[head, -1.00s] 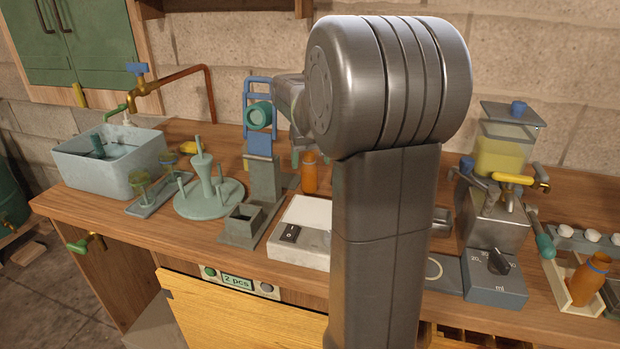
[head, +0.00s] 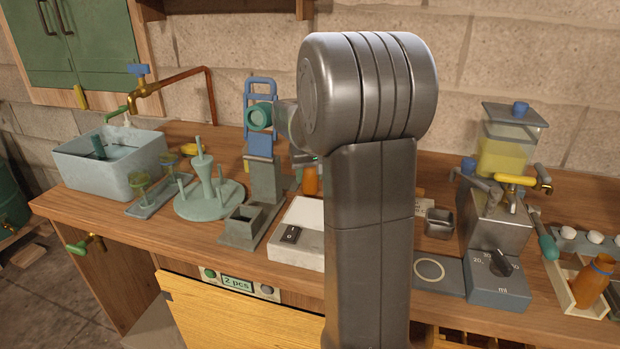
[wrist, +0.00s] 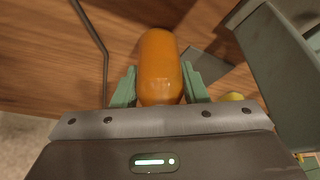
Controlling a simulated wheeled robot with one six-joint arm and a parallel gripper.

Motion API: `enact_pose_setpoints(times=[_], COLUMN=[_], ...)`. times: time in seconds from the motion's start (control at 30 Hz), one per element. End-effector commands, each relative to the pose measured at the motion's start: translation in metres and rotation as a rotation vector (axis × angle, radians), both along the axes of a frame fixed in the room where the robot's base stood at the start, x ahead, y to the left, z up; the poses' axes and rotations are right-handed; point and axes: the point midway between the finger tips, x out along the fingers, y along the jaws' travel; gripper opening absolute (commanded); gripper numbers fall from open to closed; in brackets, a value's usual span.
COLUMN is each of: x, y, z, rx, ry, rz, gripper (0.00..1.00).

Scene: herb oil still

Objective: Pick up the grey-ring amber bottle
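An amber bottle (head: 311,181) stands on the wooden bench in the head view, behind my arm, its upper part covered. In the wrist view an amber bottle (wrist: 159,70) lies between the two green fingers of my gripper (wrist: 160,80). The fingers are very close to its sides; I cannot tell whether they press on it. In the head view the gripper is mostly hidden behind my arm.
Another amber bottle (head: 594,279), with a blue ring, leans in a pale tray at the right. A white switch box (head: 299,232), a green peg stand (head: 208,197) and a blue-framed stand (head: 261,120) are near the bottle. A grey basin (head: 108,165) is at the left.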

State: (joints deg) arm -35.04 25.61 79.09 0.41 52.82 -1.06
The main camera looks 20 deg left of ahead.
Motion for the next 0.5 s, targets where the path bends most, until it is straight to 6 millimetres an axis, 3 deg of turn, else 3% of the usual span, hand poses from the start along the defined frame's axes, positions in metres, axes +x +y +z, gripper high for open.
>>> enact_pose_setpoints(times=[0.5], x=[0.0003], y=[0.0002], z=[0.0062], rx=[0.001], ry=[-0.002], rz=[0.000], gripper=[0.14])
